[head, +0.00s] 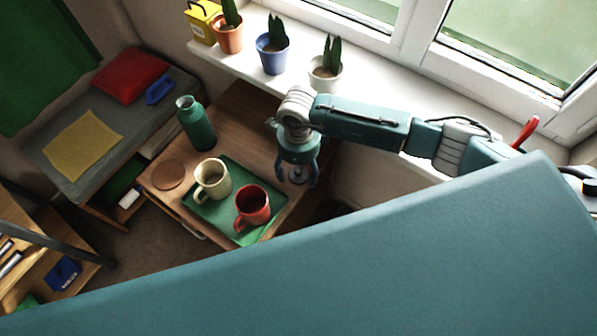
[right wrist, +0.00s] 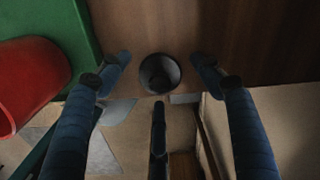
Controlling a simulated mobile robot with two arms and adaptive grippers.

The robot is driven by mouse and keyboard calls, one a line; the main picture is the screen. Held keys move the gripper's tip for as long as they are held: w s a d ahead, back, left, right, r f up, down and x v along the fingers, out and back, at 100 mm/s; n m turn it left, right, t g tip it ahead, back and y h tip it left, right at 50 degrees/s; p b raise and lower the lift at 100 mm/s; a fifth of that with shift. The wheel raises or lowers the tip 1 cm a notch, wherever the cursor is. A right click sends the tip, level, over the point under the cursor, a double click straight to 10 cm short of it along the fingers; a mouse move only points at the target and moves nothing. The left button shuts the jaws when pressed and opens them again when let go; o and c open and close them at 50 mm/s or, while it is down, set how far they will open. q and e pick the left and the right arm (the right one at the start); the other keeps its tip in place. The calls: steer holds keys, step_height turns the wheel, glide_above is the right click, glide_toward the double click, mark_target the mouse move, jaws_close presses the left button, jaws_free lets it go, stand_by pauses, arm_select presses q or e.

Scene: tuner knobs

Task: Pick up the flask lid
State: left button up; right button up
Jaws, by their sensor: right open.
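The flask lid (right wrist: 160,74) is a small dark grey, round, hollow cup near the table's edge, seen from above in the right wrist view. In the head view it shows as a small grey shape (head: 297,175) between my right gripper's fingers. The green flask (head: 196,126) stands upright on the table's far left. My left gripper is not in view.
The green tray (head: 222,222) holds a cream mug (head: 212,181) and a red mug (head: 252,206), left of the gripper. A round brown coaster (head: 168,174) lies on the wooden table (head: 236,118). Potted plants (head: 272,52) line the windowsill behind.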

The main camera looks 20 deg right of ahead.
steer(key=c, duration=1)
steer(key=shift+c, duration=0.2)
